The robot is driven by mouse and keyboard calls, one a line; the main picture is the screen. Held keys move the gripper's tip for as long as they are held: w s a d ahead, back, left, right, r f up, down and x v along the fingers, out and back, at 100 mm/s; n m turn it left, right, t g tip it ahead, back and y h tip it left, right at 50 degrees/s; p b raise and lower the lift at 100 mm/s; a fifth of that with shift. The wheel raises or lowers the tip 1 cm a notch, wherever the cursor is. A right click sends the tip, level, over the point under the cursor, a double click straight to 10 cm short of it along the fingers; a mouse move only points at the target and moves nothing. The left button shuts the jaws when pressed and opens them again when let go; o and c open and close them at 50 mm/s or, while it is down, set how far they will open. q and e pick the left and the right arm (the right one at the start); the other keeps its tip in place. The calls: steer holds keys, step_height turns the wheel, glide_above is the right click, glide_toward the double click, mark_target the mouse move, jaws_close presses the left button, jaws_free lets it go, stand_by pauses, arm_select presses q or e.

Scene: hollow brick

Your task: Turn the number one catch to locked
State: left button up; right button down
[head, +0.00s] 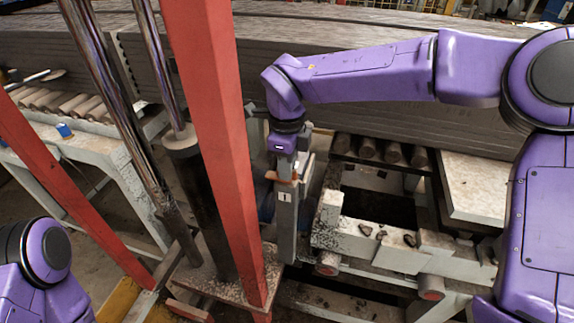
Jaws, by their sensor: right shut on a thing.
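A grey upright post (287,225) stands in the middle of the head view, just right of the thick red beam. It carries a small white label with the figure 1 (285,197). Just above the label is a reddish-brown catch handle (272,176), which lies roughly level across the post. My right gripper (284,166) comes down from above and is shut on the handle. The fingers and wrist hide part of the catch, so its exact setting is hard to tell. My left gripper is out of view; only part of my left arm shows at the lower left.
A thick red beam (215,130) and shiny cylinder rods stand close left of the post. A dusty white machine frame (375,245) with rollers lies to the right. A long stack of grey sheets (400,85) runs behind.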

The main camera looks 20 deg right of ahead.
steer(key=shift+m, duration=0.3)
steer(key=m+b, duration=0.1)
steer(key=m, duration=0.2)
steer(key=shift+f+m+b, duration=0.1)
steer(key=shift+m+b, duration=0.3)
steer(key=m+b, duration=0.2)
steer(key=m, duration=0.2)
steer(key=m+b, duration=0.4)
steer(key=m, duration=0.1)
steer(key=shift+m, duration=0.4)
steer(key=shift+m+b, duration=1.3)
steer(key=shift+m, duration=0.5)
steer(key=shift+r, duration=0.2)
steer(key=c, duration=1.2)
jaws_free()
steer(key=shift+o, duration=0.2)
